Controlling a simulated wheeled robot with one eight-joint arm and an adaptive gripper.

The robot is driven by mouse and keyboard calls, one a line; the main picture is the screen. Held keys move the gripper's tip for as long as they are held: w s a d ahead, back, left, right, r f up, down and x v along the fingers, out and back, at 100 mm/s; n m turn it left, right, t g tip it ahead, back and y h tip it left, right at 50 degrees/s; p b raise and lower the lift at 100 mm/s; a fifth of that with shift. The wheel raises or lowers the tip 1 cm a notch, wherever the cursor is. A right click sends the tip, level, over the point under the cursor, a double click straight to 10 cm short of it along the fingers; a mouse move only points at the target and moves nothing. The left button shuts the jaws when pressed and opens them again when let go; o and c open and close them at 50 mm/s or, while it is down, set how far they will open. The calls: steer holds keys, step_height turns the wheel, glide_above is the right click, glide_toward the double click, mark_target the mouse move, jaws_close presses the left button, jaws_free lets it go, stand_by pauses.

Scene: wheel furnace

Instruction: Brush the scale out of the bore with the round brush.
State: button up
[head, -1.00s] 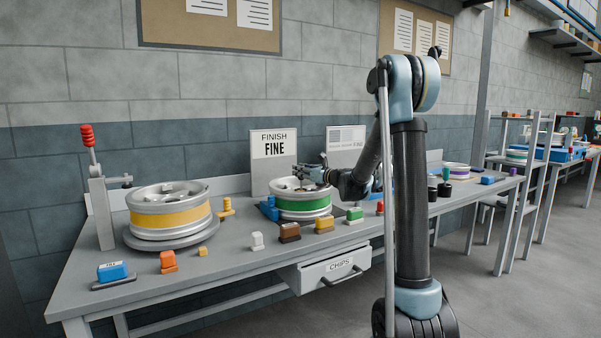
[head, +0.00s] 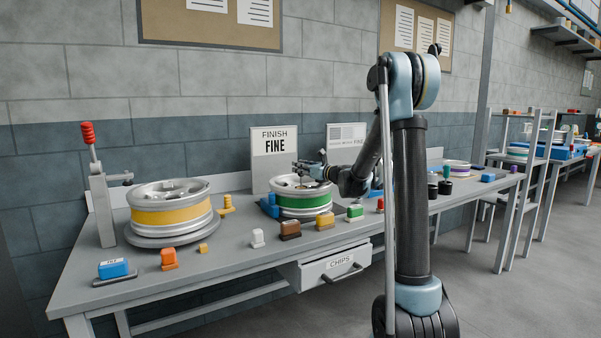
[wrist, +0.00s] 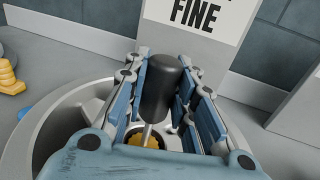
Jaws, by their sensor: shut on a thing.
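My gripper (wrist: 167,72) is shut on the black handle of the round brush (wrist: 168,92). The handle stands roughly upright between the blue-grey fingers. Its thin metal shaft points down to the bore in the middle of the green-banded wheel (head: 305,202). A yellow-brown patch shows in or at the bore (wrist: 142,138); I cannot tell whether it is bristles or scale. In the head view my gripper (head: 309,170) is over the centre of this wheel. The depth of the brush in the bore is hidden by the fingers and wheel.
A silver wheel with a yellow band (head: 172,216) sits on a round plate at left, beside a red-handled lever post (head: 100,200). Small coloured blocks line the bench front. The FINE sign (head: 273,158) stands close behind the green-banded wheel. A CHIPS drawer (head: 335,268) is below.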

steer(key=shift+r, duration=0.1)
steer(key=shift+r, duration=3.9)
steer(key=shift+s, duration=0.1)
